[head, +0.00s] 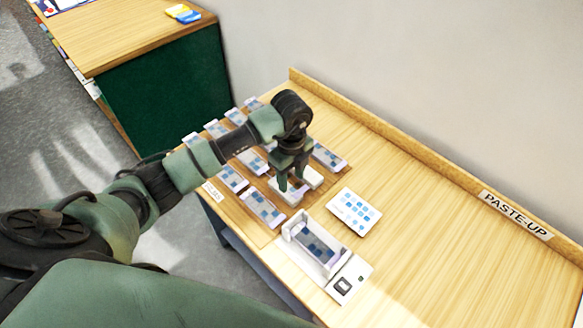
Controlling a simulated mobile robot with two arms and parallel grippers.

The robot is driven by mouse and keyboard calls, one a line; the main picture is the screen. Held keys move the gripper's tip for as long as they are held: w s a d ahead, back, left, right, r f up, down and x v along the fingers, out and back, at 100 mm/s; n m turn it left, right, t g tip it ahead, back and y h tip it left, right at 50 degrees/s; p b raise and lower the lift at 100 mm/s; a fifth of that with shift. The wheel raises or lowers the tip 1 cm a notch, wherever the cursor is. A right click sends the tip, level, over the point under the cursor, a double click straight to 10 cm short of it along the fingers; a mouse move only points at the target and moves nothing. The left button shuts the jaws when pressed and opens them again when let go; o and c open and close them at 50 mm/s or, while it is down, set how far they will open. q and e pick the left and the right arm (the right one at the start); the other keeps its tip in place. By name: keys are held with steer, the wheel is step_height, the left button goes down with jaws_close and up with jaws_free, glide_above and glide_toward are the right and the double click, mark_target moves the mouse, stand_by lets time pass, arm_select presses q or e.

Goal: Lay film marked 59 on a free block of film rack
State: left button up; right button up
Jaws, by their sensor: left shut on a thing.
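The film rack (262,233) is a brown board at the table's left end, with several pale blocks that carry blue-patterned films, such as one film (262,208) at its front. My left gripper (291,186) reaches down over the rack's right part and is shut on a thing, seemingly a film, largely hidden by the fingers. White block surfaces (313,177) show beside and under the fingertips. I cannot tell whether the held thing touches a block. No film number is readable, so I cannot pick out 59 by its mark. My right gripper is not in view.
A white tray device (291,229) with a blue-patterned film in it stands in front of the rack, with a small dark-screened unit (344,285). A white card with blue squares (354,210) lies nearby. The table's right side (440,250) is clear. A raised edge runs along the back.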

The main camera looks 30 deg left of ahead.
mark_target(291, 183)
arm_select(q)
steer(key=shift+d+f+b, duration=0.1)
steer(key=shift+f+b, duration=0.65)
steer(key=shift+f, duration=0.15)
steer(key=shift+f+b, duration=0.9)
steer(key=shift+f, duration=0.45)
steer(key=o, duration=1.3)
steer(key=shift+o, duration=0.5)
step_height(291, 183, up, 7)
steer(key=shift+f+b, duration=0.15)
steer(key=shift+b, duration=0.55)
steer(key=shift+r, duration=0.6)
